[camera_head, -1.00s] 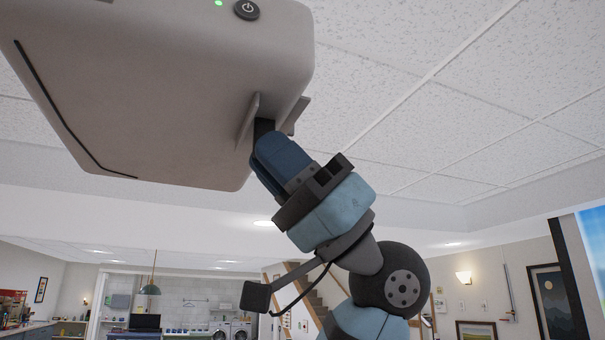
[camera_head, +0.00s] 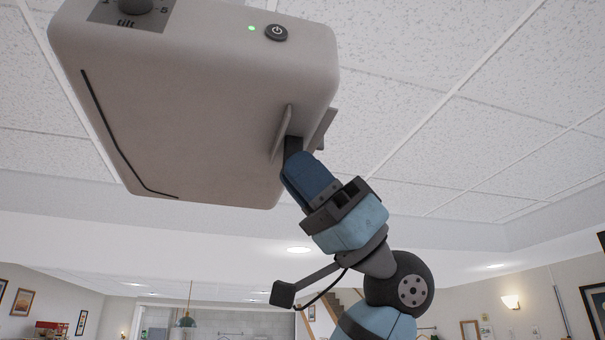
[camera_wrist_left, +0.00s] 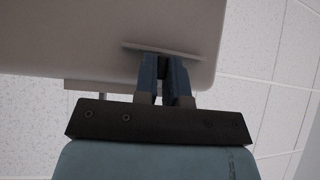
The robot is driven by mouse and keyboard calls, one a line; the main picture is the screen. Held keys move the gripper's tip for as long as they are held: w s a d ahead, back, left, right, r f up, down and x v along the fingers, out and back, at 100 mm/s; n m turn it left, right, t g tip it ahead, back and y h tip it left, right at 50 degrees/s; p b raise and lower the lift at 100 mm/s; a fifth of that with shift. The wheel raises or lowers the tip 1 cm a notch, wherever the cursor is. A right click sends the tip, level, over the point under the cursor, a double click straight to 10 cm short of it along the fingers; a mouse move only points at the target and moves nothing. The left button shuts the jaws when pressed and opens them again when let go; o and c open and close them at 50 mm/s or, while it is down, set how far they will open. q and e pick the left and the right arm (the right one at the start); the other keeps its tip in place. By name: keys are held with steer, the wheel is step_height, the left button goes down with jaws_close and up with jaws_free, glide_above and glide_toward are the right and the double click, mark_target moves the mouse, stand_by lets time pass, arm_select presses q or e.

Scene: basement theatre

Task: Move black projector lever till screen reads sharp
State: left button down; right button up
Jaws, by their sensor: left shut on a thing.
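The beige projector (camera_head: 190,110) hangs overhead, seen from below in the head view. Its black lever (camera_head: 293,145) stands out at the projector's right side, between two thin beige fins. My left gripper (camera_head: 299,160) reaches up from the lower right and is shut on the lever, hiding most of it. In the left wrist view the two blue fingers (camera_wrist_left: 163,78) enclose a dark strip close to a beige fin (camera_wrist_left: 165,50). The screen is not in view now, so I cannot tell its sharpness. My right gripper is not in view.
A power button (camera_head: 276,32) with a green light and a tilt knob (camera_head: 136,5) are on the projector. Ceiling tiles (camera_head: 450,90) lie above. The air right of the projector is free. A pendant lamp (camera_head: 186,320) hangs far behind.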

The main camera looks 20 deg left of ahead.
arm_select(q)
steer(key=c, duration=1.5)
jaws_free()
steer(key=b+v, duration=0.3)
steer(key=v, duration=1.1)
